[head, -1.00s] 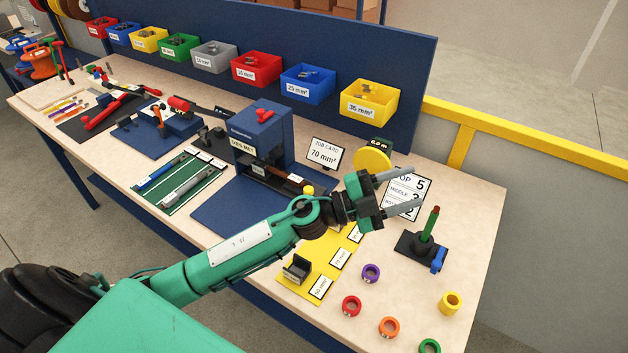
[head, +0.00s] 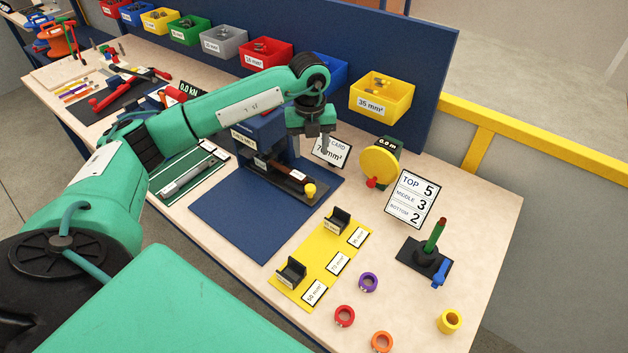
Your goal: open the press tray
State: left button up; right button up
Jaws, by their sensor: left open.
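The blue press (head: 258,133) stands on the bench behind my left arm, which hides its upper part. Its dark press tray (head: 287,180) lies at the press's front, over a blue mat, with a yellow knob (head: 309,189) at the right end. A brown piece (head: 293,170) lies along the tray. My left gripper (head: 314,147) points down, open and empty, above and behind the knob end of the tray, apart from the knob. It partly covers the job card (head: 333,153). My right gripper is not in view.
A yellow mat (head: 327,257) with black holders lies in front. Bins line the blue back panel. The blue mat (head: 245,220) is bare in front of the press.

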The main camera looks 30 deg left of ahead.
aim_at(310, 187)
pick_arm(q)
notch_tip(310, 187, down, 12)
jog(key=p, duration=0.4)
jog(key=shift+s+a+p, duration=0.15)
jog(key=shift+p, duration=0.15)
jog(key=shift+f, duration=0.8)
jog(key=shift+c, duration=0.3)
grip_shut()
